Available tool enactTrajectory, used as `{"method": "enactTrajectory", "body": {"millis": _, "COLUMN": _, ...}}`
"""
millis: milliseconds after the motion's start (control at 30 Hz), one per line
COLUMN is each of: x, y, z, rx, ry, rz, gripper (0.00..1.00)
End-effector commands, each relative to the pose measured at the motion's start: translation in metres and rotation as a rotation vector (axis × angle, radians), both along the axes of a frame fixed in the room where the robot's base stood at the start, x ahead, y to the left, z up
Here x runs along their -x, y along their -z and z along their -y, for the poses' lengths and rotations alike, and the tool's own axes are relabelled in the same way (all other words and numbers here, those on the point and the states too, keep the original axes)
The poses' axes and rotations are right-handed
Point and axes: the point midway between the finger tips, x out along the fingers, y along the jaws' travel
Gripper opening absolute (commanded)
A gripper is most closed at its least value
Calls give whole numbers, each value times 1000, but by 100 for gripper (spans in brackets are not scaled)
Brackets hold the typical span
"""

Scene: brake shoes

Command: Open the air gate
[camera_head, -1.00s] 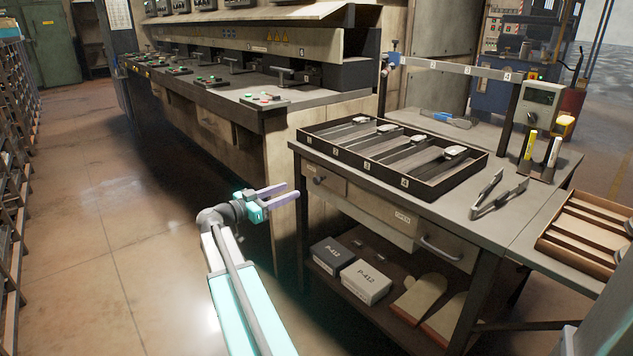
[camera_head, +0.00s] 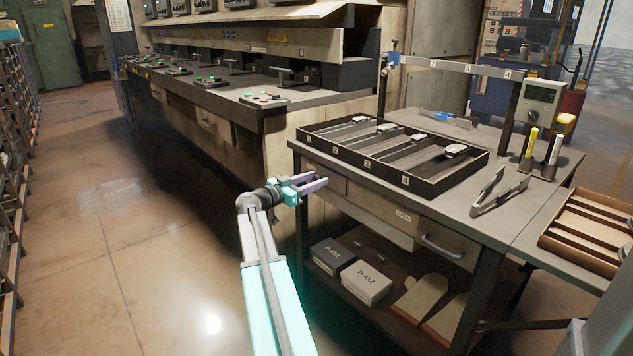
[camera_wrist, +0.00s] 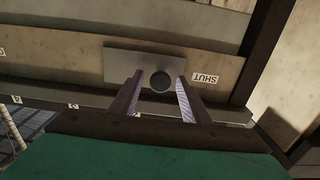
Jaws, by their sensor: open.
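The air gate appears as a flat grey plate (camera_wrist: 125,65) with a round knob (camera_wrist: 161,82) on the bench front. A "SHUT" label (camera_wrist: 206,78) is just beside the plate, upside down in the wrist view. In the head view an "OPEN" label (camera_head: 403,215) is farther right along the same front panel. My gripper (camera_head: 321,182) is open and close to the plate, which it partly hides in the head view. In the wrist view my gripper (camera_wrist: 159,94) has its two fingers on either side of the knob; I cannot tell if they touch it.
A drawer with a curved handle (camera_head: 440,248) is right of the "OPEN" label. A divided tray (camera_head: 432,192) and tongs (camera_head: 497,190) lie on the bench top. Boxes (camera_head: 362,284) stand on the shelf below. The floor to the left is clear.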

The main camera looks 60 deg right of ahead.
Motion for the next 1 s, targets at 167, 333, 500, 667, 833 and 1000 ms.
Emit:
{"method": "enactTrajectory", "body": {"millis": 167, "x": 3, "y": 0, "z": 8, "rx": 0, "ry": 1, "rz": 0, "gripper": 42}}
{"method": "enactTrajectory", "body": {"millis": 333, "x": 3, "y": 0, "z": 8, "rx": 0, "ry": 1, "rz": 0, "gripper": 42}}
{"method": "enactTrajectory", "body": {"millis": 500, "x": 3, "y": 0, "z": 8, "rx": 0, "ry": 0, "rz": 0, "gripper": 32}}
{"method": "enactTrajectory", "body": {"millis": 667, "x": 3, "y": 0, "z": 8, "rx": 0, "ry": 1, "rz": 0, "gripper": 5}}
{"method": "enactTrajectory", "body": {"millis": 833, "x": 3, "y": 0, "z": 8, "rx": 0, "ry": 1, "rz": 0, "gripper": 0}}
{"method": "enactTrajectory", "body": {"millis": 1000, "x": 5, "y": 1, "z": 7, "rx": 0, "ry": 1, "rz": 0, "gripper": 0}}
